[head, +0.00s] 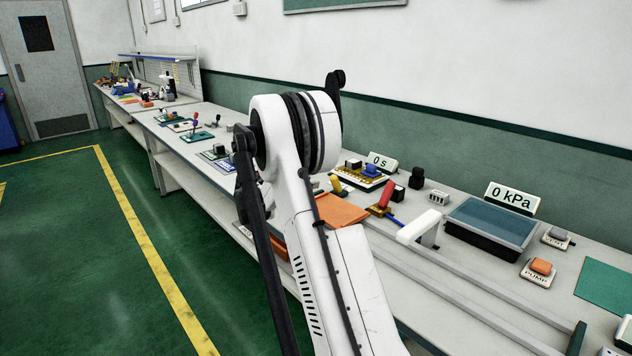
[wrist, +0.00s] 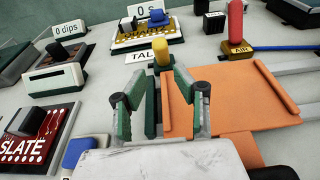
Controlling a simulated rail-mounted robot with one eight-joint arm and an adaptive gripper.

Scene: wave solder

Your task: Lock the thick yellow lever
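The thick yellow lever (wrist: 161,52) stands upright in the wrist view, just beyond my fingertips. In the head view my arm hides the gripper.
An orange plate (wrist: 240,105) lies close on the right of the gripper. A red lever (wrist: 235,20) on a block marked AIR stands behind it. A gold-pinned board (wrist: 148,36) is behind the yellow lever.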

